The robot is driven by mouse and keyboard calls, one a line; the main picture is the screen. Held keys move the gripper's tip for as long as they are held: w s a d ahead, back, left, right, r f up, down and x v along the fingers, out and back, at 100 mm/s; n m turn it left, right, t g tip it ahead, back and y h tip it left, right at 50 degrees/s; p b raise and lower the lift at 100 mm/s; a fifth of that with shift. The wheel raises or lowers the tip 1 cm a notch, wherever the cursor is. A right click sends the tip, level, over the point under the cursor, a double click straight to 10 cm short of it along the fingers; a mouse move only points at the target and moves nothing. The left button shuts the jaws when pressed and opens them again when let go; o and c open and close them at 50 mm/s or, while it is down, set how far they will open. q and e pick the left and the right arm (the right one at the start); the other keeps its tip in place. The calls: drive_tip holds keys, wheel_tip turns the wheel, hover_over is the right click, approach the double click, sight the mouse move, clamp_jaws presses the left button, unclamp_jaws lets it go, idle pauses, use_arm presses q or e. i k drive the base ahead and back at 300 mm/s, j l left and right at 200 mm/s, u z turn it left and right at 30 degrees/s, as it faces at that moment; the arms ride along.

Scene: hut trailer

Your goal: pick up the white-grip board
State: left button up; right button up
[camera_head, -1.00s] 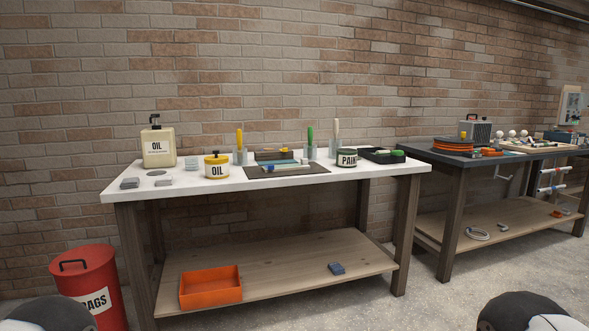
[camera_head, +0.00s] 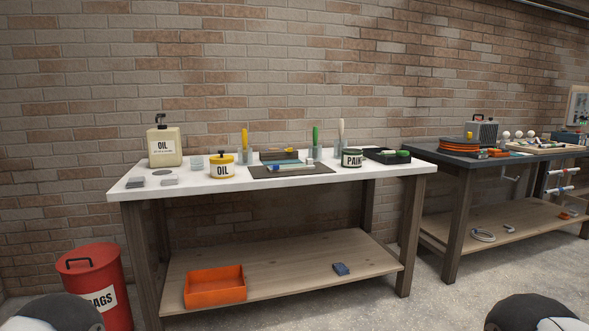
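On the white-topped workbench (camera_head: 130,189) lies a dark mat (camera_head: 262,174). A long, thin board with a pale, whitish top (camera_head: 292,168) lies on the mat and looks like the white-grip board; its details are too small to be sure. A teal flat piece (camera_head: 279,163) lies close behind it. A brown and dark piece with a yellow part (camera_head: 279,154) sits behind them. Neither gripper is in view; only rounded black-and-white parts of my arms show at the bottom left and bottom right corners.
A cream oil can (camera_head: 164,147), a yellow oil tin (camera_head: 222,167), a paint tin (camera_head: 352,158) and a black tray (camera_head: 386,156) stand around the mat. An orange bin (camera_head: 215,285) is on the lower shelf. A red rags bin (camera_head: 97,285) stands left; a second bench is right.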

sight(308, 164)
drive_tip(key=i+l+u, duration=0.1)
drive_tip(key=i, duration=0.4)
drive_tip(key=i+l+u, duration=0.1)
drive_tip(key=i, duration=0.45)
drive_tip(key=i+l, duration=0.25)
drive_tip(key=i, duration=0.25)
drive_tip(key=i+l+u, duration=0.15)
drive_tip(key=i, duration=0.35)
drive_tip(key=i+l+u, duration=0.1)
drive_tip(key=i+l, duration=0.2)
drive_tip(key=i, duration=0.2)
drive_tip(key=i+l+u, duration=0.1)
drive_tip(key=i+l, duration=0.2)
drive_tip(key=i, duration=0.2)
